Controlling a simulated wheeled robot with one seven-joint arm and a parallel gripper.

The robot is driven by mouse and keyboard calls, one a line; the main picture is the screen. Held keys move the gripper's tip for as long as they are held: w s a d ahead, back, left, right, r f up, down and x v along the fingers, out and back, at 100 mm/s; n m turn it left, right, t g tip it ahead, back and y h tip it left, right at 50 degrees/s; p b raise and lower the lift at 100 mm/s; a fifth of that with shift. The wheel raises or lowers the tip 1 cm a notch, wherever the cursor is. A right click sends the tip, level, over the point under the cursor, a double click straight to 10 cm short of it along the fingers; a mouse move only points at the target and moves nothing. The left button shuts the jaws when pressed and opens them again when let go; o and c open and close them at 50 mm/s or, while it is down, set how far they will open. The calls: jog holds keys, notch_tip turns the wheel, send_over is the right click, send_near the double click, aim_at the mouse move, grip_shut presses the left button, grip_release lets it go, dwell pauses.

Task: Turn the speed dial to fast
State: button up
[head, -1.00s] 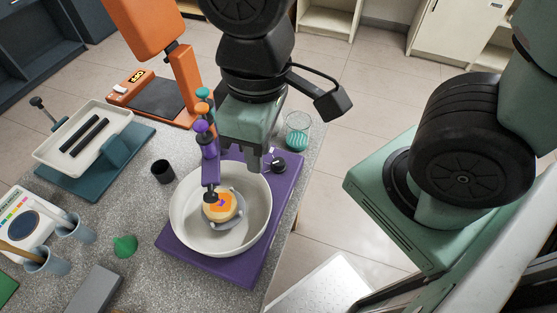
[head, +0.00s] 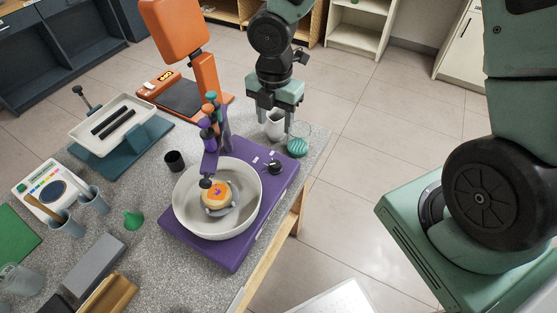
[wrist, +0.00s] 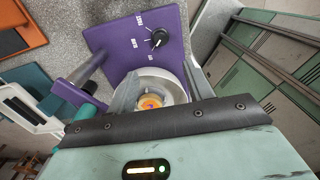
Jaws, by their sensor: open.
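The speed dial (head: 273,167) is a black knob at the back right corner of the purple machine base (head: 215,258). In the wrist view the dial (wrist: 158,39) has the labels FAST, SLOW and OFF on its left and lower left side. A white mark shows on the knob's lower left, but I cannot tell exactly which label it points to. My gripper (head: 276,118) is open and empty, raised behind and above the dial, apart from it. Its fingers also show in the wrist view (wrist: 161,90).
A white bowl (head: 180,220) with an orange-topped piece sits on the purple base. A purple post (head: 210,160) with coloured knobs stands left of the dial.

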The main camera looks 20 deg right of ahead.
aim_at(275, 164)
notch_tip(275, 164, down, 16)
jog(key=shift+r+b, duration=0.2)
jog(key=shift+b, duration=0.2)
jog(key=c, duration=1)
